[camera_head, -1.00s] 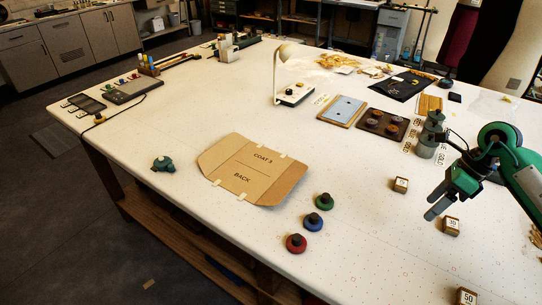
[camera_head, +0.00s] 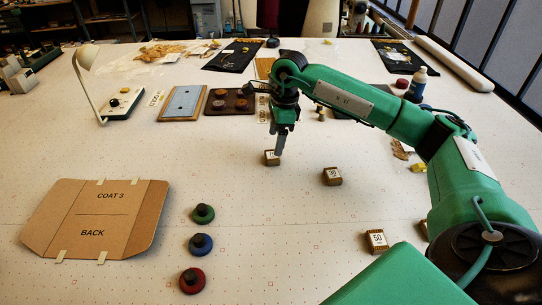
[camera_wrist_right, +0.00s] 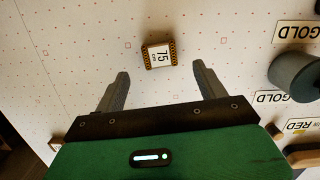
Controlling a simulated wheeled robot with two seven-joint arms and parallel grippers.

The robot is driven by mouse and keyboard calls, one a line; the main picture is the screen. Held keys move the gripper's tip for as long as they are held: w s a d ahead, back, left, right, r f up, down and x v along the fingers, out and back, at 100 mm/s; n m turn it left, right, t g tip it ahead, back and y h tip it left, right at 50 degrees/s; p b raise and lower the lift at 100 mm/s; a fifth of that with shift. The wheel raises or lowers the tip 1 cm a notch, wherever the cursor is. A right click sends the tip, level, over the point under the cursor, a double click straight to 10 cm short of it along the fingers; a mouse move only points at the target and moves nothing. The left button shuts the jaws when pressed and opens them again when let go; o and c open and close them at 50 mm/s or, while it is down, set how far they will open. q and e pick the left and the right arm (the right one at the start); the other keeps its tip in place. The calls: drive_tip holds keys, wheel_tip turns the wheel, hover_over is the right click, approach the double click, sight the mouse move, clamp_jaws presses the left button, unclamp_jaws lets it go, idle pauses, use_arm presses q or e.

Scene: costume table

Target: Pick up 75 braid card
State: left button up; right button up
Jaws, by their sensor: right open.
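The 75 braid card (camera_head: 271,159) is a small brown block with a white label, standing on the white table. In the head view my right gripper (camera_head: 280,145) is above and partly in front of it, hiding part of its label. My right gripper (camera_wrist_right: 161,78) is open and empty, a finger on each side, apart from the card. My left gripper is not in view.
A 30 card (camera_head: 332,176) and a 50 card (camera_head: 376,241) stand nearer on the right. A brown tray of round pieces (camera_head: 230,100) is behind.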

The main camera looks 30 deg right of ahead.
sight(272, 155)
drive_tip(key=shift+a+f, duration=0.15)
drive_tip(key=shift+f, duration=0.35)
drive_tip(key=f, duration=0.1)
drive_tip(key=f+p, duration=0.1)
drive_tip(key=f, duration=0.1)
drive_tip(key=shift+w+a+f+p, duration=0.2)
drive_tip(key=shift+a+f+p, duration=0.05)
drive_tip(key=shift+f+p, duration=0.1)
drive_tip(key=shift+f, duration=0.35)
drive_tip(key=shift+c, duration=0.6)
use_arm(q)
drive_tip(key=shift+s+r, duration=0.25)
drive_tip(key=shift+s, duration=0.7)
use_arm(e)
drive_tip(key=c, duration=0.9)
